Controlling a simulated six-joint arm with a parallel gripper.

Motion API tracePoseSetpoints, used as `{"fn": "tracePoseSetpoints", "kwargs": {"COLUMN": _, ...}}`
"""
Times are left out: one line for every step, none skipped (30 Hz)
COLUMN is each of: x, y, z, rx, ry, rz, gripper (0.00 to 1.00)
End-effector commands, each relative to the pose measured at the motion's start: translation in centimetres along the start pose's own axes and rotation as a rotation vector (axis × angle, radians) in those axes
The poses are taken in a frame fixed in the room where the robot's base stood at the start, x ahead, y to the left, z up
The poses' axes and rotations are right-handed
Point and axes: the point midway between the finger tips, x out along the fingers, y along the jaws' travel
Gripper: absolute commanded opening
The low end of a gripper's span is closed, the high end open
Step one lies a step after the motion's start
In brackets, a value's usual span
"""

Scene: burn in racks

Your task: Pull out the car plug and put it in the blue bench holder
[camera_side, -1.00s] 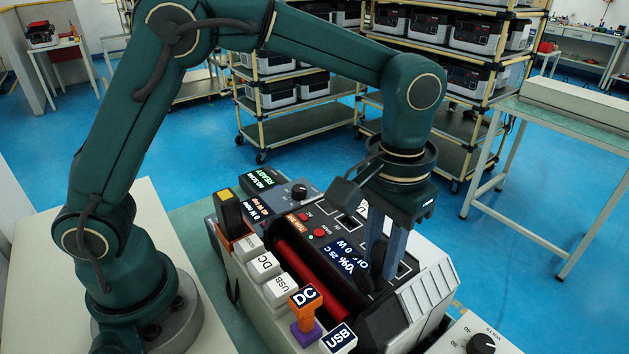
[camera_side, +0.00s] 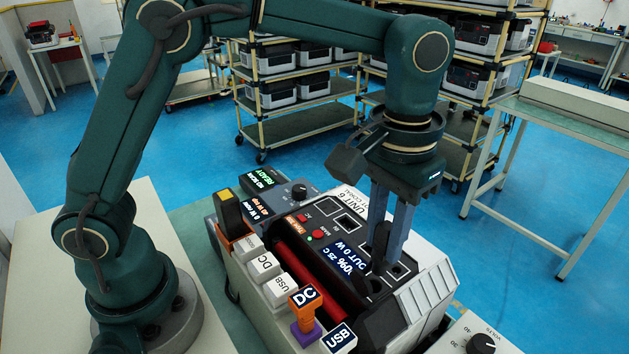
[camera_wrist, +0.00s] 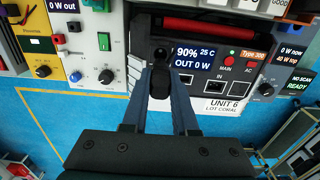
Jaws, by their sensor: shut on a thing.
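The black car plug (camera_side: 381,240) is upright between the fingers of my gripper (camera_side: 390,255), which is shut on it. It also shows between the fingers in the wrist view (camera_wrist: 160,82). The plug is over the top panel of the power unit (camera_side: 340,225), beside dark round sockets (camera_side: 398,268). I cannot tell whether its lower tip is clear of its socket. No blue holder is plain in the side view.
The unit has a red handle (camera_side: 308,272) and a lit display (camera_side: 350,257). White DC and USB blocks (camera_side: 265,266), an orange DC piece (camera_side: 305,300) and a USB block (camera_side: 340,338) stand along its front. A knob box (camera_side: 480,340) is at lower right.

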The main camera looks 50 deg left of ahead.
Motion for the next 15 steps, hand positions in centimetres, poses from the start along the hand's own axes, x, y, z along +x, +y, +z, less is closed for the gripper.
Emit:
{"fn": "tracePoseSetpoints", "kwargs": {"x": 0.0, "y": 0.0, "z": 0.0, "rx": 0.000, "ry": 0.000, "rz": 0.000, "gripper": 0.00}}
{"fn": "tracePoseSetpoints", "kwargs": {"x": 0.0, "y": 0.0, "z": 0.0, "rx": 0.000, "ry": 0.000, "rz": 0.000, "gripper": 0.00}}
{"fn": "tracePoseSetpoints", "kwargs": {"x": 0.0, "y": 0.0, "z": 0.0, "rx": 0.000, "ry": 0.000, "rz": 0.000, "gripper": 0.00}}
{"fn": "tracePoseSetpoints", "kwargs": {"x": 0.0, "y": 0.0, "z": 0.0, "rx": 0.000, "ry": 0.000, "rz": 0.000, "gripper": 0.00}}
{"fn": "tracePoseSetpoints", "kwargs": {"x": 0.0, "y": 0.0, "z": 0.0, "rx": 0.000, "ry": 0.000, "rz": 0.000, "gripper": 0.00}}
{"fn": "tracePoseSetpoints", "kwargs": {"x": 0.0, "y": 0.0, "z": 0.0, "rx": 0.000, "ry": 0.001, "rz": 0.000, "gripper": 0.00}}
{"fn": "tracePoseSetpoints", "kwargs": {"x": -0.1, "y": 0.0, "z": 0.0, "rx": 0.000, "ry": 0.001, "rz": 0.000, "gripper": 0.00}}
{"fn": "tracePoseSetpoints", "kwargs": {"x": -0.2, "y": 0.0, "z": 0.0, "rx": 0.000, "ry": 0.001, "rz": 0.001, "gripper": 0.00}}
{"fn": "tracePoseSetpoints", "kwargs": {"x": -0.4, "y": 0.0, "z": -0.1, "rx": 0.000, "ry": 0.002, "rz": 0.001, "gripper": 0.00}}
{"fn": "tracePoseSetpoints", "kwargs": {"x": -0.7, "y": 0.0, "z": -0.1, "rx": 0.000, "ry": 0.002, "rz": 0.001, "gripper": 0.00}}
{"fn": "tracePoseSetpoints", "kwargs": {"x": -1.0, "y": 0.1, "z": -0.1, "rx": 0.000, "ry": 0.003, "rz": 0.002, "gripper": 0.00}}
{"fn": "tracePoseSetpoints", "kwargs": {"x": -1.5, "y": 0.1, "z": -0.1, "rx": 0.000, "ry": 0.004, "rz": 0.002, "gripper": 0.00}}
{"fn": "tracePoseSetpoints", "kwargs": {"x": -1.9, "y": 0.1, "z": -0.1, "rx": 0.000, "ry": 0.005, "rz": 0.002, "gripper": 0.00}}
{"fn": "tracePoseSetpoints", "kwargs": {"x": -2.4, "y": 0.1, "z": -0.1, "rx": 0.000, "ry": 0.006, "rz": 0.003, "gripper": 0.00}}
{"fn": "tracePoseSetpoints", "kwargs": {"x": -2.9, "y": 0.1, "z": -0.1, "rx": 0.000, "ry": 0.005, "rz": 0.002, "gripper": 0.00}}
